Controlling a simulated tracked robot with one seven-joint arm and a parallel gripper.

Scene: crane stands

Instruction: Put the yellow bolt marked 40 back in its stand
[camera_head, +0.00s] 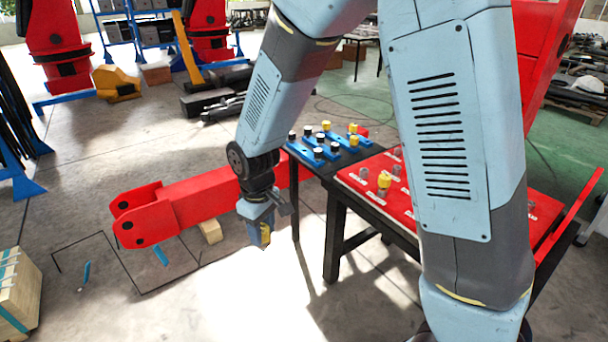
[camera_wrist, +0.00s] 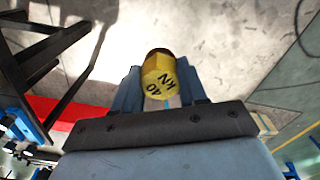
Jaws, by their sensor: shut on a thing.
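My gripper (camera_head: 262,222) is shut on a yellow bolt (camera_head: 265,236), held in the air left of the dark table. In the wrist view the bolt (camera_wrist: 158,76) sits between the two fingers, with its end face toward the camera and the black marking "40 KN" readable. A blue stand (camera_head: 341,156) on the table's far left part carries several black-topped and yellow-topped pieces. A red board (camera_head: 352,184) nearer on the right has several small clear or grey holders with white labels, and one yellow piece (camera_head: 384,181) stands on it. My arm hides part of the board.
The table (camera_head: 334,195) has dark legs. A long red beam (camera_head: 195,203) lies on the floor behind my gripper. A small wooden block (camera_head: 210,231) lies beside it. A wooden crate (camera_head: 20,295) stands at the lower left. The floor below my gripper is clear.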

